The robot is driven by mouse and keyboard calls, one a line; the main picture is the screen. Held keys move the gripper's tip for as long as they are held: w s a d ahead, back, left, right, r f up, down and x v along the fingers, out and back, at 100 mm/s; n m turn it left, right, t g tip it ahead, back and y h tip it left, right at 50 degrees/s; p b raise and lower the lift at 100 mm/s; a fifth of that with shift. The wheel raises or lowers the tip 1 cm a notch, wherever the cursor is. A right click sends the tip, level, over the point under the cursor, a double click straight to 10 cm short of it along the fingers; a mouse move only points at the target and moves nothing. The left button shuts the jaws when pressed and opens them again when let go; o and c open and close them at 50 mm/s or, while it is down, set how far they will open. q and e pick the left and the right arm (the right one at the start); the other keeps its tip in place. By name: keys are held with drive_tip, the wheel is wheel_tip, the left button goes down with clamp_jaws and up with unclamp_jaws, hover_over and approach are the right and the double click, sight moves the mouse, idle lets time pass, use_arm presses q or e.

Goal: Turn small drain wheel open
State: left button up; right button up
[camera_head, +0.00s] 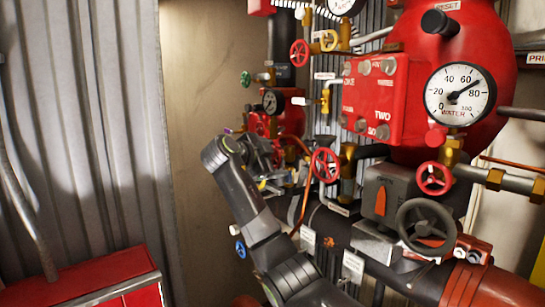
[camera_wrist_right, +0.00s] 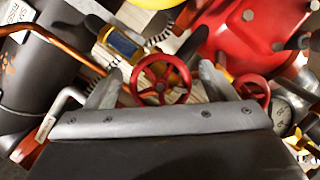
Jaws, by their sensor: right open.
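In the right wrist view a small red spoked handwheel (camera_wrist_right: 160,80) sits between the two grey fingers of my right gripper (camera_wrist_right: 160,88). The fingers are apart, one on either side of the wheel. I cannot tell whether they touch its rim. In the head view my right gripper (camera_head: 277,160) is among the pipework, partly hidden by its own wrist and cluttered fittings. A red handwheel (camera_head: 325,165) shows just right of it. I cannot tell for sure which wheel is the small drain wheel. My left gripper is not in view.
Other handwheels crowd the riser: a red one (camera_head: 434,178), a dark grey one (camera_head: 419,228), and a blue one (camera_head: 240,249) low by my arm. A copper pipe (camera_wrist_right: 65,50) and a second red wheel (camera_wrist_right: 251,89) are close to the gripper. A red cabinet (camera_head: 85,282) stands lower left.

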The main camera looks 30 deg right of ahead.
drive_tip(key=shift+w, duration=0.1)
drive_tip(key=c, duration=1)
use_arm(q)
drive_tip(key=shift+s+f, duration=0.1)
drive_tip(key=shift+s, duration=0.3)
use_arm(e)
drive_tip(key=shift+f, duration=0.1)
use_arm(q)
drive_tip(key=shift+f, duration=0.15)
use_arm(e)
drive_tip(key=shift+n, duration=0.3)
drive_tip(key=shift+n+g+b, duration=0.35)
drive_tip(key=shift+n+g, duration=0.65)
drive_tip(key=shift+n, duration=0.2)
drive_tip(key=n+g, duration=0.3)
drive_tip(key=n, duration=0.1)
use_arm(q)
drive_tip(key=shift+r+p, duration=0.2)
drive_tip(key=shift+p, duration=0.15)
use_arm(e)
drive_tip(key=n+g, duration=0.2)
drive_tip(key=n, duration=0.1)
drive_tip(key=shift+s, duration=0.2)
drive_tip(key=shift+n+g, duration=0.3)
drive_tip(key=shift+n, duration=0.3)
